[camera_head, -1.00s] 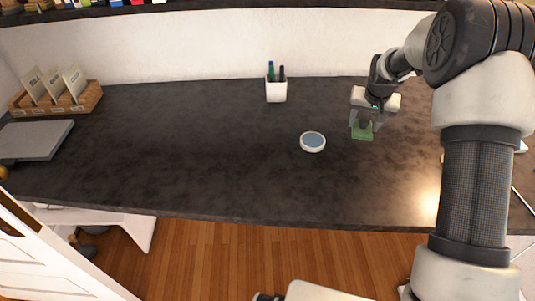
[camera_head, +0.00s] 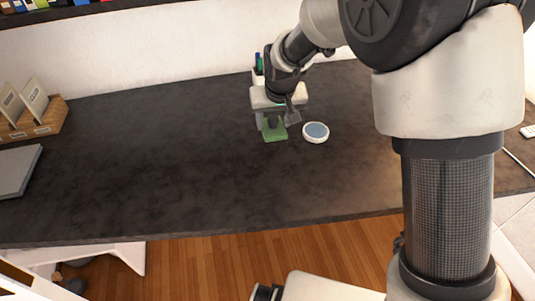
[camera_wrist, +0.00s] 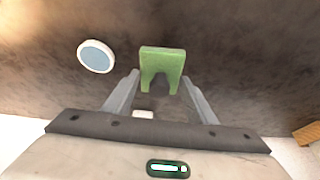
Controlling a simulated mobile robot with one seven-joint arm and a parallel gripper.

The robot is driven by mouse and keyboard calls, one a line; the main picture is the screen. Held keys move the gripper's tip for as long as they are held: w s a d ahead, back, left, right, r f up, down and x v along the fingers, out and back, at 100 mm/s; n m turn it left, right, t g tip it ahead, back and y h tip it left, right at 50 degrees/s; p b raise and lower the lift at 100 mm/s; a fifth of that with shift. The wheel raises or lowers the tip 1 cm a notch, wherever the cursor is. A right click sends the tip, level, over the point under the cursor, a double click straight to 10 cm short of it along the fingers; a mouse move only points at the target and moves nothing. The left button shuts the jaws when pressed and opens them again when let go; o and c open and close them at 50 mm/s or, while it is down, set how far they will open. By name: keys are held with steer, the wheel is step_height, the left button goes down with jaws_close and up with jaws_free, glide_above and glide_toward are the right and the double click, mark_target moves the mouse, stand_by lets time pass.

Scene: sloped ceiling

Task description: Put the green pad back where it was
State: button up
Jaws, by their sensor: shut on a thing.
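The green pad (camera_head: 275,135) is held in my gripper (camera_head: 277,118), just left of the round white dish with a blue-grey top (camera_head: 316,132). In the wrist view the green pad (camera_wrist: 163,58) shows between and beyond the two grey fingers (camera_wrist: 160,98), with a notch in its near side. The round dish (camera_wrist: 96,56) lies to its left there, apart from it. The pad is over the dark counter; I cannot tell whether it touches the surface. My gripper is shut on the pad.
The pen cup (camera_head: 255,75) stands behind my gripper by the wall, partly hidden. A wooden card rack (camera_head: 38,122) and a grey flat slab (camera_head: 15,172) are at the left. The counter (camera_head: 150,150) between them and my gripper is clear.

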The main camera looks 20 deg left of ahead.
steer(key=shift+s+a+f, duration=0.1)
steer(key=shift+s+a, duration=0.15)
steer(key=shift+a, duration=0.05)
step_height(320, 180, down, 10)
steer(key=shift+r+b, duration=0.15)
steer(key=shift+b, duration=0.5)
steer(key=shift+c, duration=0.2)
steer(key=shift+f, duration=0.2)
steer(key=o, duration=1)
steer(key=shift+o, duration=0.2)
